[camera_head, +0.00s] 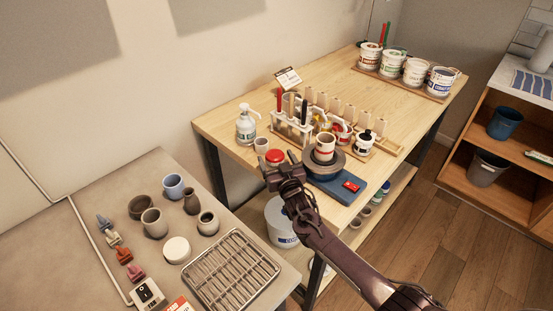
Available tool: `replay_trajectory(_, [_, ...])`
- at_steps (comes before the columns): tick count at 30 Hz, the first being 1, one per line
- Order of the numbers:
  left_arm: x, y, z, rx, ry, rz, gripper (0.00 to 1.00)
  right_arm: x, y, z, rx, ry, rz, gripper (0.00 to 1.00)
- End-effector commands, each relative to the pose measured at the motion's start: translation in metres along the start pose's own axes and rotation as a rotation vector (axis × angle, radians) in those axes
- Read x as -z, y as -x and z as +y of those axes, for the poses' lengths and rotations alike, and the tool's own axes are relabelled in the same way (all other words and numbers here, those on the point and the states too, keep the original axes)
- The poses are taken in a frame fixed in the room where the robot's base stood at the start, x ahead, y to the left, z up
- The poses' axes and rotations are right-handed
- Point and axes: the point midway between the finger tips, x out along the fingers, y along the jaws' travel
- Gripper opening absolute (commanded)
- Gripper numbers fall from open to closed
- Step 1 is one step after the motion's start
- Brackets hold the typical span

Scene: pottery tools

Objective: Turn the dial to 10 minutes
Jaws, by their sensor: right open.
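A round red-topped object (274,156), which looks like the dial, sits near the front left edge of the wooden table (228,121). My right gripper (279,163) comes in from the lower right and is open. Its fingertips are at the near side of the red top and partly cover it. I cannot tell whether they touch it. No minute marks can be read at this size. My left gripper is not in view.
A pottery wheel (325,166) with a cup (325,147) stands just right of my gripper on a blue base (358,193). A pump bottle (246,124) and tool rack (292,128) stand behind. The grey table (80,245) at left holds pots and a wire rack (231,270).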

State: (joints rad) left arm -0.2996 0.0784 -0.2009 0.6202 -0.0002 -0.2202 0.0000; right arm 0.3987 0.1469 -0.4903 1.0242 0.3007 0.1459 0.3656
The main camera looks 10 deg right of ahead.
Motion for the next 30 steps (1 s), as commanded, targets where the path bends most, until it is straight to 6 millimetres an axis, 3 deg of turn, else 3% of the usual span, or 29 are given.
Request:
replay_trajectory(10, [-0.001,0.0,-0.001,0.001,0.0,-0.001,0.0,0.0,-0.004,0.0,0.001,-0.001,0.0,0.77])
replay_trajectory(21, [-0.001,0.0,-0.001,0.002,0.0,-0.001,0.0,0.0,-0.004,0.0,0.0,0.0,0.0,0.33])
replay_trajectory(30, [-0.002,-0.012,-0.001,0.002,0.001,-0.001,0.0,-0.002,-0.004,-0.003,-0.099,-0.005,0.001,0.32])
